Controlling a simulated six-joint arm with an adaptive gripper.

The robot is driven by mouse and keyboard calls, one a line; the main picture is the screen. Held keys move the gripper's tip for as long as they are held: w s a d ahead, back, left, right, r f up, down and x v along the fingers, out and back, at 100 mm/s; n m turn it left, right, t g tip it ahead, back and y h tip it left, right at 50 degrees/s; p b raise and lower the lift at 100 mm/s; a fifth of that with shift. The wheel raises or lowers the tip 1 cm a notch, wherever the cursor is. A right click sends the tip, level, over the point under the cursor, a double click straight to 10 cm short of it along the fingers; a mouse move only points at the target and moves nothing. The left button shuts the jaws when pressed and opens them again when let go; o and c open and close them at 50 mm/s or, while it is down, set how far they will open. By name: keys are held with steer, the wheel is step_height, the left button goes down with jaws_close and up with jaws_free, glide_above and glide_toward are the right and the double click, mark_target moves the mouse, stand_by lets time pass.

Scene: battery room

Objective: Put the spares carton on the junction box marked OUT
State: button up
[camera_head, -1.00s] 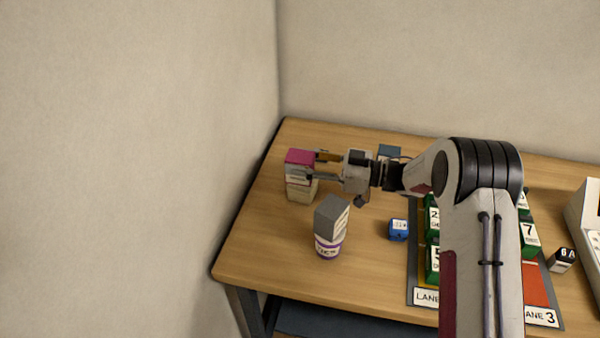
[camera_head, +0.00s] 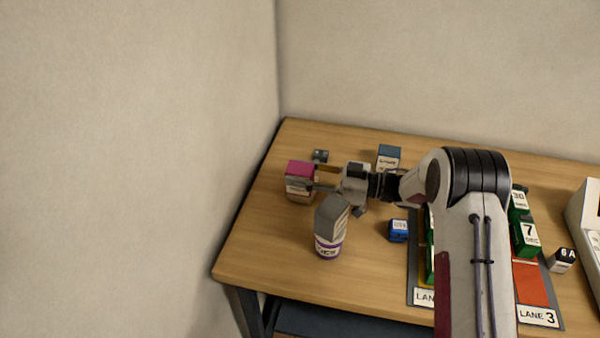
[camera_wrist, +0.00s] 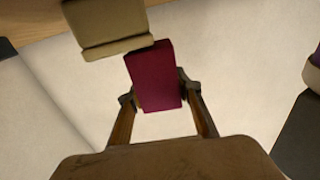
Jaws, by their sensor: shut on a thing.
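My gripper (camera_head: 313,179) is shut on a magenta-topped carton (camera_head: 300,168), with one finger on each side. In the wrist view the magenta carton (camera_wrist: 154,78) sits between the fingers. A beige box (camera_head: 300,199) shows just below the carton in the head view, mostly hidden by it. In the wrist view the beige box (camera_wrist: 106,28) is close against the carton's far edge; I cannot tell whether they touch. No OUT mark is readable on any box, and the carton's label is too small to read.
A grey box (camera_head: 331,218) stands tilted-looking on a white and purple tub (camera_head: 328,246), close to my gripper. A dark cylinder (camera_head: 320,156), a blue-grey box (camera_head: 388,157) and a blue box (camera_head: 398,230) are nearby. Green blocks (camera_head: 525,237) stand on the lane mat. The table's left front is clear.

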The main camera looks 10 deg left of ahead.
steer(key=shift+f, duration=0.1)
steer(key=o, duration=1.3)
steer(key=shift+o, duration=0.2)
steer(key=shift+d, duration=0.1)
steer(key=d, duration=0.5)
step_height(320, 180, up, 7)
glide_above(313, 175)
steer(key=d, duration=0.2)
steer(key=shift+s+a, duration=0.1)
